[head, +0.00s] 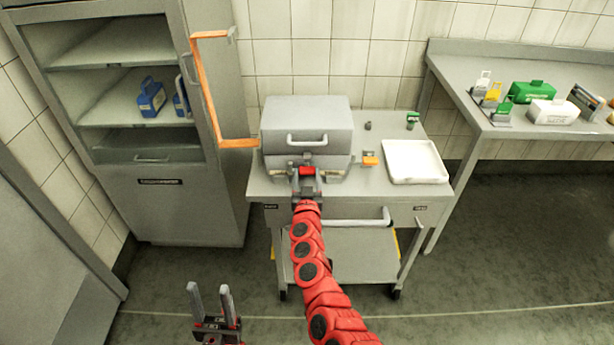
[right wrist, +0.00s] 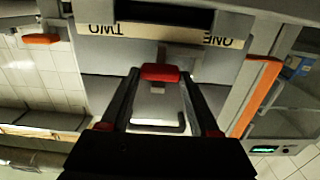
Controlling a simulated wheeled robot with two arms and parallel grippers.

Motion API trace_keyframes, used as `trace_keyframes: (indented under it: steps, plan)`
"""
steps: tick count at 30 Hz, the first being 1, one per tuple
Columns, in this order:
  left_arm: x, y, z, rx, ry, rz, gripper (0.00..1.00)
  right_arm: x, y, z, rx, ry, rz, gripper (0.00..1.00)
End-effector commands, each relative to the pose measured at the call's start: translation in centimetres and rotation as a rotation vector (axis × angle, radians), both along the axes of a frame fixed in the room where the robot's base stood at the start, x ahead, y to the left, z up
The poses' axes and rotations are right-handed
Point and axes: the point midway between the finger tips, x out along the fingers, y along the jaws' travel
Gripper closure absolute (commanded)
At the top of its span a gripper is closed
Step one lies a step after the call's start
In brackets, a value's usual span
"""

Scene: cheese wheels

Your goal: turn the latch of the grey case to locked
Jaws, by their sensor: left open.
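The grey case (head: 306,115) stands closed on a grey trolley, its handle facing me. A red latch piece (head: 306,171) is at its front, low in the middle. It also shows in the right wrist view (right wrist: 160,73). My right gripper (head: 307,178) is at the case front, one finger on either side of the red latch piece. Whether the fingers press on it or stand slightly apart is not clear. Labels reading ONE and TWO (right wrist: 110,30) flank the latch in the right wrist view. My left gripper (head: 209,296) is open and empty, low in front of the trolley.
The trolley top (head: 385,195) also bears a white tray (head: 414,162), a small orange item (head: 370,160) and a green-topped item (head: 412,120). An open cabinet with an orange-framed door (head: 205,90) stands left. A bench (head: 470,75) with coloured boxes stands right. Floor before the trolley is clear.

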Motion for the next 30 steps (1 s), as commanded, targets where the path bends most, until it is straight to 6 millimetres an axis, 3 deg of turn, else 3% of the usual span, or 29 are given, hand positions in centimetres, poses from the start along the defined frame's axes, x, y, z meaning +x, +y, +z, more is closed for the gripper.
trace_keyframes:
  steps: [1,6,17,30]
  plan:
    - [0.0,0.0,0.0,0.0,0.0,0.0,0.5,0.0,-0.02,-0.01,0.0,0.0,0.0,0.67]
    - [0.0,0.0,0.0,0.0,0.0,0.0,0.5,0.0,-0.03,-0.02,0.0,0.0,-0.001,0.93]
    - [0.0,-0.01,-0.1,0.0,0.0,0.0,0.5,-0.02,-0.06,-0.08,0.072,0.001,-0.001,0.93]
    - [0.0,0.0,-0.83,0.0,0.0,0.0,0.5,-0.04,-0.19,-0.27,0.432,0.001,-0.002,0.93]
